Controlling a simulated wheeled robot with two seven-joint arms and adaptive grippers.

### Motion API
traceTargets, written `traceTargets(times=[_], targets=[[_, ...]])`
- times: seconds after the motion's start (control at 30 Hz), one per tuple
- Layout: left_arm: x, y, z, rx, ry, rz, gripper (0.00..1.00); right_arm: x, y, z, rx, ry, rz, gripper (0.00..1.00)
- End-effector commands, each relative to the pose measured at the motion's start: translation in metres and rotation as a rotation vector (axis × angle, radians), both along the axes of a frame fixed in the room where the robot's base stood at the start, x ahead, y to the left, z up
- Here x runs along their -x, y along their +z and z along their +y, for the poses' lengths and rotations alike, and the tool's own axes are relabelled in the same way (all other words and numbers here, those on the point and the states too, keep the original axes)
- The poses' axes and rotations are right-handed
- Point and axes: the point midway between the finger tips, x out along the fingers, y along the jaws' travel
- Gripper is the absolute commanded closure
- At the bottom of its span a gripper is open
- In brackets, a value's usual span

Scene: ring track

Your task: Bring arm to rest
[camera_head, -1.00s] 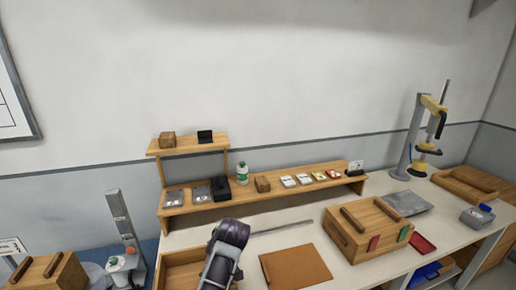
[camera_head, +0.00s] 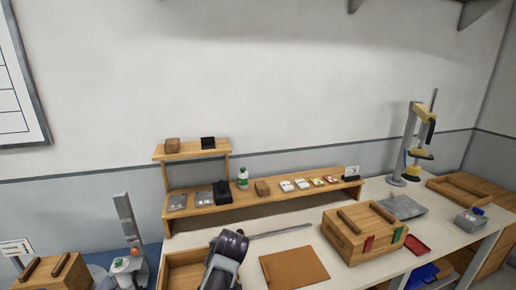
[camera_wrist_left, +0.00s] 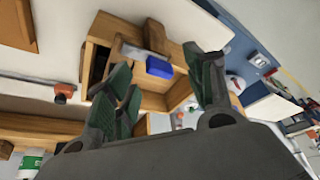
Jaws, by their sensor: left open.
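My left gripper (camera_wrist_left: 168,88) is open in the left wrist view, its dark green fingers spread with nothing held between them. Behind the fingers is an open wooden box (camera_wrist_left: 98,28) with a blue block (camera_wrist_left: 159,67) in it; I cannot tell how far the fingers are from it. A dark, rounded part of my arm (camera_head: 226,258) shows at the bottom of the head view, in front of a wooden tray. No fingers show in the head view. My right gripper is in neither view.
A wooden shelf (camera_head: 290,198) with a bottle (camera_head: 242,179) and small packets runs along the back of the worktable. A brown mat (camera_head: 294,268) and a handled wooden box (camera_head: 350,236) stand to the right of my arm. A grey post (camera_head: 127,222) stands at left.

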Motion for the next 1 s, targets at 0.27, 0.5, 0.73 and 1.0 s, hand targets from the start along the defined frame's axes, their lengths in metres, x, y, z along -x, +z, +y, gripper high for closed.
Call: traceTargets(times=[0.27,0.5,0.73,1.0], targets=[[0.009,-0.01,0.003,0.01,-0.044,0.019,0.46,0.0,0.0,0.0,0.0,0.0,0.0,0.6],[0.019,-0.021,0.01,0.02,-0.105,0.037,0.46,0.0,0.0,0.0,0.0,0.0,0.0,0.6],[0.035,-0.035,0.02,0.038,-0.202,0.062,0.46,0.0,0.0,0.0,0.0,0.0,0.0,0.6],[0.067,-0.057,0.039,0.061,-0.395,0.093,0.46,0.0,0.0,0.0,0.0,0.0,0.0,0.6]])
